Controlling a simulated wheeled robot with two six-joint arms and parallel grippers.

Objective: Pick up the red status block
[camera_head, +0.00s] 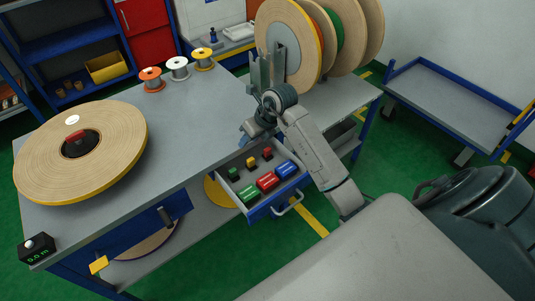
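The red status block (267,181) lies in the open drawer (285,194), between a green block (248,193) and a blue block (287,170). Behind them in the drawer are smaller pieces: one green (233,174), one yellow (251,162) and one red (267,153). My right gripper (267,74) is above the bench and beyond the drawer, in front of the upright tape rolls. Its fingers point away from the drawer and stand apart, with nothing seen between them. My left gripper is not in view.
A large tape roll (110,150) lies flat on the bench (185,125). Three small spools, orange (151,79), white (178,69) and yellow (203,58), stand at its back edge. Large rolls (290,40) stand upright behind my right gripper. A blue-framed cart (450,95) is at right.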

